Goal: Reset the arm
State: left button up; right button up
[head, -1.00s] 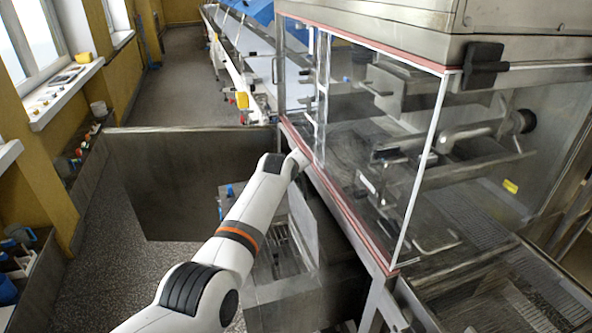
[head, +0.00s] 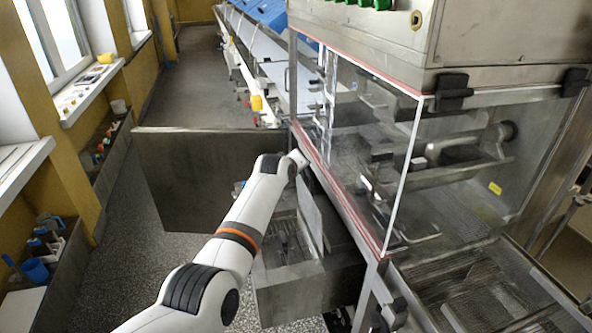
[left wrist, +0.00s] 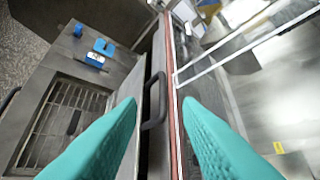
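My left arm (head: 240,225), white with an orange band, reaches up from the bottom of the head view. Its far end is beside the clear-panelled enrober machine (head: 350,150), and its fingers are hidden there. In the left wrist view my left gripper (left wrist: 160,100) shows two teal fingers spread apart with nothing held between them. A black handle (left wrist: 156,100) on the edge of a steel panel shows in the gap between the fingers. It appears beyond them; I cannot tell the distance. My right gripper is in neither view.
A steel box with a grate (head: 285,250) stands below my arm. A large steel panel (head: 180,180) stands to its left. The red-edged machine frame (left wrist: 174,90) runs close beside the fingers. A conveyor (head: 265,70) lies behind. Speckled floor (head: 125,265) is open at left.

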pick_arm(q)
jog(key=s+a+f+m+g+y, duration=0.1)
jog(key=s+a+f+m+g, duration=0.1)
jog(key=s+a+f, duration=0.75)
jog(key=s+a+f+m+g+y, duration=0.1)
jog(key=s+a+f+g, duration=0.1)
jog(key=s+a+f, duration=0.7)
jog(key=s+a+r+m+g+y, duration=0.1)
jog(key=s+m+g, duration=0.15)
jog(key=s, duration=1.55)
jog(key=s+a+r+m+g, duration=0.1)
jog(key=s+m, duration=0.2)
jog(key=s, duration=1.5)
notch_tip(320, 180, down, 28)
jog(key=s+g+b, duration=0.1)
jog(key=s, duration=0.1)
jog(key=s+a+f+g+b, duration=0.1)
jog(key=s+a+f, duration=0.2)
jog(key=s+f, duration=1.2)
jog(key=shift+s+f, duration=0.4)
jog(key=shift+s, duration=0.1)
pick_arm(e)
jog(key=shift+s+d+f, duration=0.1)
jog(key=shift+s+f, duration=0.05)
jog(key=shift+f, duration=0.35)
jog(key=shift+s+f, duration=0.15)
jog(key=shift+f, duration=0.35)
